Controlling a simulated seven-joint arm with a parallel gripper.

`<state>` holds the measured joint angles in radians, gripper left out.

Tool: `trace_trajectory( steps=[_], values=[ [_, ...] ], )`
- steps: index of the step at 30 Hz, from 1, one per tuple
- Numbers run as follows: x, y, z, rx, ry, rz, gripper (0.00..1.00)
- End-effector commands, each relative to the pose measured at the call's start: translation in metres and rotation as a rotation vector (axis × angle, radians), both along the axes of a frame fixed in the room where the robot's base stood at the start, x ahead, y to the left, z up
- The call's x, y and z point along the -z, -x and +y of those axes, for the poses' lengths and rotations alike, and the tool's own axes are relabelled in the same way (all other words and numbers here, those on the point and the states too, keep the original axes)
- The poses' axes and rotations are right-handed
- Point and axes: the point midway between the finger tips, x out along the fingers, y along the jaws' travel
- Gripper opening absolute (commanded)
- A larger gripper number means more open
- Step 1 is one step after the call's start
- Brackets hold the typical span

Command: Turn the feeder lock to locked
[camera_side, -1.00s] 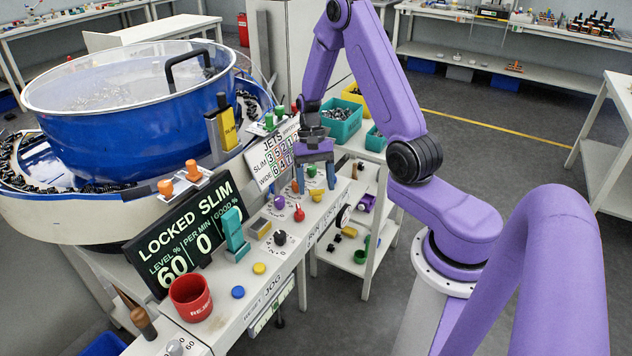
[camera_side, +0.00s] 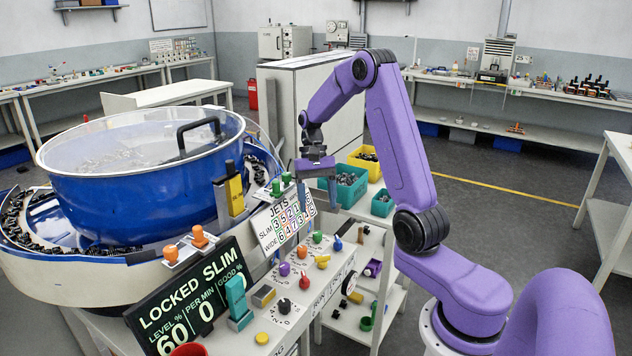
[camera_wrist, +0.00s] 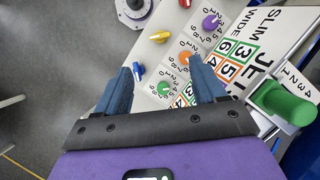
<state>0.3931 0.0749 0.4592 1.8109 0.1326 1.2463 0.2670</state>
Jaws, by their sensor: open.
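The display board (camera_side: 190,297) reads LOCKED SLIM, with 60 and 0 below. Knobs stand on the panel. A yellow handle (camera_side: 322,262) lies nearly crosswise in the side view, near a red knob (camera_side: 304,281) and a blue knob (camera_side: 338,244). I cannot tell from the labels which is the feeder lock. My gripper (camera_side: 316,198) is open and empty, raised above the panel's far end. In the wrist view its fingers (camera_wrist: 162,66) are spread, with the yellow handle (camera_wrist: 158,36) beyond the tips and the blue knob (camera_wrist: 138,72) by the left finger.
Purple (camera_side: 284,268), orange (camera_side: 298,252) and green (camera_side: 317,237) knobs stand beside the JETS sign (camera_side: 284,222). The blue bowl (camera_side: 140,185) fills the left. A black knob (camera_side: 284,307) is nearer the front. Teal bins (camera_side: 345,186) stand behind. The air around the gripper is clear.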

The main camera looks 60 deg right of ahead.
Motion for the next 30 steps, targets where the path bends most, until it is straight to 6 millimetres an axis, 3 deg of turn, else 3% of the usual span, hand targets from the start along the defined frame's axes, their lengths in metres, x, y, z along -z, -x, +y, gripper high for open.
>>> trace_trajectory(
  steps=[3, 9, 23, 26, 30],
  values=[
    [-0.02, -0.006, -0.007, 0.0, 0.003, -0.004, 0.7],
    [-0.039, -0.011, -0.012, 0.002, 0.001, -0.001, 0.7],
    [-0.044, -0.013, -0.012, -0.002, 0.001, -0.001, 0.7],
    [-0.045, -0.013, -0.004, -0.036, 0.005, -0.008, 0.7],
    [-0.049, -0.013, 0.024, -0.152, 0.017, -0.032, 0.7]
  ],
)
